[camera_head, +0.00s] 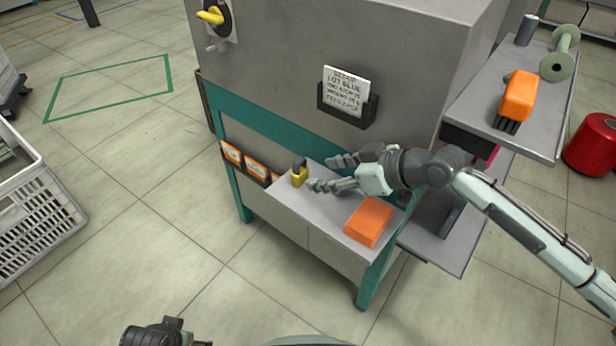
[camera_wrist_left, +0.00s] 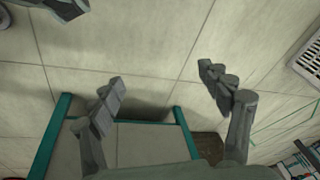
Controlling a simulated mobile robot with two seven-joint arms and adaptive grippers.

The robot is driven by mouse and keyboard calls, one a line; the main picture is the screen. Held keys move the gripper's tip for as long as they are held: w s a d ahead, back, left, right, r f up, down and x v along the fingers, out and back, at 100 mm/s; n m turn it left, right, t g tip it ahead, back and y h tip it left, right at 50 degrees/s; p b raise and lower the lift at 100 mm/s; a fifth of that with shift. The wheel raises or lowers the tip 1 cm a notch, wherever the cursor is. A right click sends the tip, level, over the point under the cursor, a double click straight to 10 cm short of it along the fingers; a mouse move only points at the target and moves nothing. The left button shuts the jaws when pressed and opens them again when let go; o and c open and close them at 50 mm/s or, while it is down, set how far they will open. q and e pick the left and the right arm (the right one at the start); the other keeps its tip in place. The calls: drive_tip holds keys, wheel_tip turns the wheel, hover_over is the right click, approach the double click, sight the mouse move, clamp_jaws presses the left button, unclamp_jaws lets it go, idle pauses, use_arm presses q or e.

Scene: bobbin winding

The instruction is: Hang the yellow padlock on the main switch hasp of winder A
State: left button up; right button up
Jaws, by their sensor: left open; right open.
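The yellow padlock (camera_head: 299,174) stands on the grey shelf (camera_head: 290,210) at the front of the machine, its dark shackle upward. My right gripper (camera_head: 325,173) is open just to the right of the padlock, its fingers pointing left toward it. The padlock does not appear held. The main switch (camera_head: 212,16) with a yellow handle is on the machine's grey face at the top left, with a grey hasp-like part (camera_head: 217,45) below it. My left gripper (camera_wrist_left: 165,90) is open and empty in the left wrist view, above the floor; part of it shows at the bottom of the head view.
An orange box (camera_head: 369,221) lies on the shelf's right end. A card holder (camera_head: 346,97) is on the machine face. A side table (camera_head: 480,115) holds an orange brush (camera_head: 517,97) and a spool. A white crate (camera_head: 35,215) stands left.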

sight(304, 175)
drive_tip(key=b+x, duration=0.1)
drive_tip(key=x, duration=0.4)
drive_tip(key=shift+b, duration=0.35)
use_arm(q)
drive_tip(key=shift+a+r, duration=0.2)
drive_tip(key=shift+r, duration=2.4)
use_arm(e)
drive_tip(key=shift+w+a+f, duration=0.3)
drive_tip(key=shift+a+f, duration=0.05)
drive_tip(key=shift+a, duration=0.1)
